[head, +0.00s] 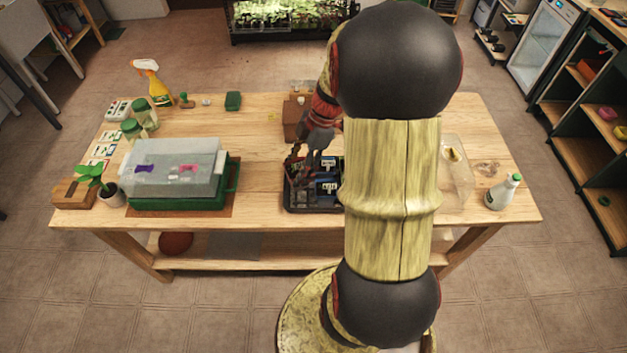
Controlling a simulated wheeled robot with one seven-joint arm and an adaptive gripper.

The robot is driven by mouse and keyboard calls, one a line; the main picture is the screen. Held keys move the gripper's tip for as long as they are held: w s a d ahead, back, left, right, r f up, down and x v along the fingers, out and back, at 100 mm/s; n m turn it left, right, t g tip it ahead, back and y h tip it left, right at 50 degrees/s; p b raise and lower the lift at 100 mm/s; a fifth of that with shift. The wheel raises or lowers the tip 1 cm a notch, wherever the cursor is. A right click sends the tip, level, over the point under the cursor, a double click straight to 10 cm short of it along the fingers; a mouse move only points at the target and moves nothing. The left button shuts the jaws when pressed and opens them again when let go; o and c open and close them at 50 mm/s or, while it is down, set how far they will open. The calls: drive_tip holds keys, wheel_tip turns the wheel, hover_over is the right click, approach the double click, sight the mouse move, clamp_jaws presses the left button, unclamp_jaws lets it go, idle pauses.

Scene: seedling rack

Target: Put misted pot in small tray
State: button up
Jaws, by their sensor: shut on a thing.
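A small dark tray (296,209) sits near the front middle of the table, with blue-sided pots (327,188) bearing pale labels in it. My gripper (297,174) points down over the tray's left part. It is shut on a small dark pot, whose outline is hard to make out against the tray. I cannot tell whether that pot touches the tray floor or whether it is misted. My arm hides the tray's right side.
A clear-lidded green propagator (172,168) stands left, beside a potted plant (110,193). A spray bottle (152,84) and green-lidded jars (134,129) stand behind it. A brown box (294,118) is behind the tray; a white bottle (503,191) is right.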

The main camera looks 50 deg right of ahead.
wheel_tip(320, 180, down, 9)
drive_tip(key=shift+s+f+b, duration=0.1)
drive_tip(key=shift+f+b, duration=0.1)
drive_tip(key=shift+b, duration=1.05)
drive_tip(key=shift+f, duration=0.15)
drive_tip(key=o, duration=0.9)
drive_tip(key=shift+o, duration=0.8)
